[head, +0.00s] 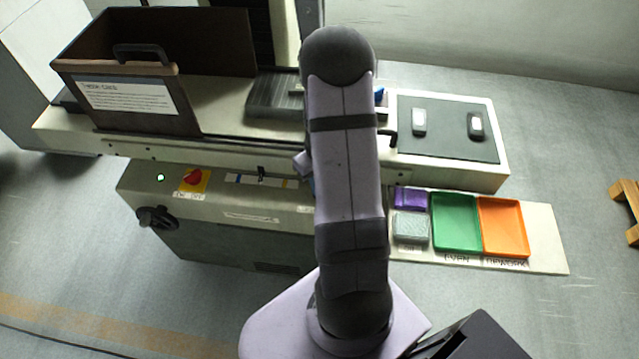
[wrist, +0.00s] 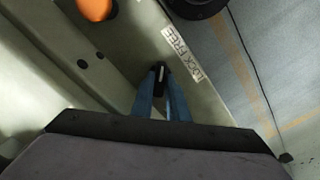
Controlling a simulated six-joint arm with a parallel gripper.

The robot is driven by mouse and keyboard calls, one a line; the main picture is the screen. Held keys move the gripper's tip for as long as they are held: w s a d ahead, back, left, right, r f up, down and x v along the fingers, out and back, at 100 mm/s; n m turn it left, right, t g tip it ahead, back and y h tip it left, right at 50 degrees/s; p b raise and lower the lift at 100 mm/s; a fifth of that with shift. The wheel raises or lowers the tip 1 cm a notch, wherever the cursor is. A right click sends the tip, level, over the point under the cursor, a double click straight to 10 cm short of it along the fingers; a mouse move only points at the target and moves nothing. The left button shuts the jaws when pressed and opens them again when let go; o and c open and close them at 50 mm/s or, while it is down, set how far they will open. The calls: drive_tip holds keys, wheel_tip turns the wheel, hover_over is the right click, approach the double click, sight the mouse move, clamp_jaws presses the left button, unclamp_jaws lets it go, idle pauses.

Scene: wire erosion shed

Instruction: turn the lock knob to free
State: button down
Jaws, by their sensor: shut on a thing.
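In the wrist view, the blue fingers of my gripper (wrist: 161,92) are closed around the small dark lock knob (wrist: 159,73), which has a pale mark on its face. The knob sits on the pale machine front, beside a white label (wrist: 182,54) that appears to read "LOCK FREE". The fingers cover the knob's sides, and I cannot tell which word it points to. In the head view, my arm hides the knob and most of the gripper.
In the head view, a red switch (head: 194,176) on a yellow plate and a black crank (head: 157,218) are left on the machine front. Green (head: 433,222) and orange (head: 523,230) trays lie right of my arm. An open brown guard (head: 190,125) stands at upper left.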

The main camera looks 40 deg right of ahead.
drive_tip(key=shift+n, duration=0.3)
drive_tip(key=c, duration=1.7)
unclamp_jaws()
drive_tip(key=shift+r, duration=0.2)
drive_tip(key=shift+r+b, duration=0.75)
drive_tip(key=shift+r, duration=2.8)
